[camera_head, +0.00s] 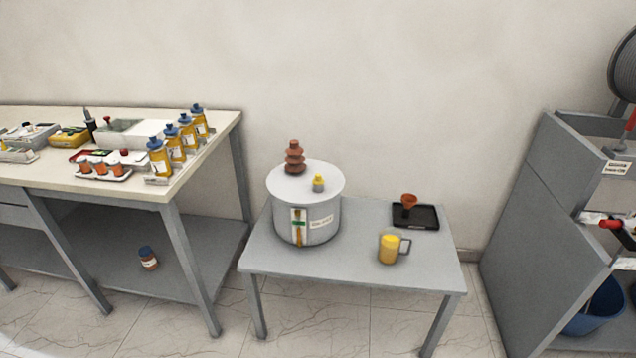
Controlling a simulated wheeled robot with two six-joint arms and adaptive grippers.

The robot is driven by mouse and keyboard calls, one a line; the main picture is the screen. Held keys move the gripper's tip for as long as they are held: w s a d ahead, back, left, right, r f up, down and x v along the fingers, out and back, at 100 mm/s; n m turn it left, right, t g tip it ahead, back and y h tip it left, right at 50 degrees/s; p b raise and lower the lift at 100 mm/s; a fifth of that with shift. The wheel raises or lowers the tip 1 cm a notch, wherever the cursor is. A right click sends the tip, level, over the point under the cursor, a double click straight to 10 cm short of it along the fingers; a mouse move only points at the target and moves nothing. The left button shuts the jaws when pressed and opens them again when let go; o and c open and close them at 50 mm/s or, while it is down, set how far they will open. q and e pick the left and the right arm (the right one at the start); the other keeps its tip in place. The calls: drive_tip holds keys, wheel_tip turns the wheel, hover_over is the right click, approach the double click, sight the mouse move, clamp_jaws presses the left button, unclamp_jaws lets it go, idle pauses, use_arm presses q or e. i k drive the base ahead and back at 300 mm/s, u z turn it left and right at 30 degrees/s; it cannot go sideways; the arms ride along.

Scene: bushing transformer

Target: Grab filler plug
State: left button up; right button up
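The filler plug (319,178) appears as a small yellow cap on a grey neck, on top of a grey cylindrical transformer tank (270,211). It stands at the front right of the lid, in front of the reddish-brown ribbed bushing (294,158). The tank stands on the left part of a small grey table (350,266). A label and a sight gauge (298,227) show on the tank's front. Neither of my grippers is in view.
A yellow jug (389,249) and a black tray (428,218) with a brown funnel (409,201) share the small table. A long bench (150,188) with several bottles stands left. A grey cabinet (540,205) stands right. Floor shows between table and cabinet.

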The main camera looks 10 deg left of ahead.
sight(318, 180)
drive_tip(key=z, duration=0.4)
drive_tip(key=i, duration=1.15)
drive_tip(key=z, duration=0.25)
